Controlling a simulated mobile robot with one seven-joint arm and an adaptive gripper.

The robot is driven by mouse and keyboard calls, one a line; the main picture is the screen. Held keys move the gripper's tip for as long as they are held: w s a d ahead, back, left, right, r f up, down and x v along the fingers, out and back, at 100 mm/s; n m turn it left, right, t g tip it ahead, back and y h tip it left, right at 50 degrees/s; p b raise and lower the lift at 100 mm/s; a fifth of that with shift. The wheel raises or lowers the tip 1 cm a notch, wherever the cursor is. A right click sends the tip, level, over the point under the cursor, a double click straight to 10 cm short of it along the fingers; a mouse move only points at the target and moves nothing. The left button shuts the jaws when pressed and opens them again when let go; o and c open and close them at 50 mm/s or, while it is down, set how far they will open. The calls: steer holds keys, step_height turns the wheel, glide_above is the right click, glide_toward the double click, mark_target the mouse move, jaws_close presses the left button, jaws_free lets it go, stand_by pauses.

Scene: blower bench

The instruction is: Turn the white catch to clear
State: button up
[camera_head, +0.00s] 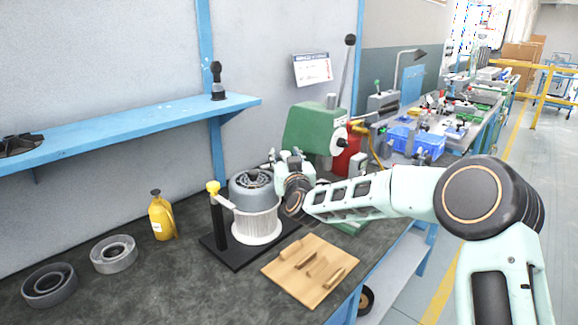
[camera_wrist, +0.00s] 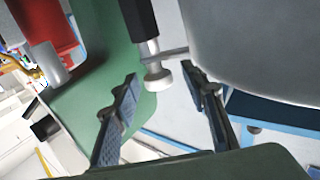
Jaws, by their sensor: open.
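The blower (camera_head: 257,222) stands on a black base plate (camera_head: 222,252), with a grey top (camera_head: 252,190) and a pale ribbed lower body. A yellow catch (camera_head: 213,187) sits on a black post at its left. In the wrist view a white rounded catch end (camera_wrist: 158,78) shows below a dark post, with a thin grey bar beside the grey housing (camera_wrist: 255,45). My gripper (camera_head: 284,158) is at the blower's right side and hides that catch in the head view. In the wrist view my gripper (camera_wrist: 160,75) is open, its fingers either side of the white end; I cannot tell any contact.
A green machine (camera_head: 305,128) stands close behind my gripper. A wooden board (camera_head: 285,270) with several slots or pieces lies in front. A yellow bottle (camera_head: 162,218) and two grey rings (camera_head: 113,254) are at the left. A blue shelf (camera_head: 120,120) runs above the bench.

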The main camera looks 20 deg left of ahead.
steer(key=v, duration=1)
steer(key=shift+s+d, duration=0.2)
steer(key=shift+s, duration=0.15)
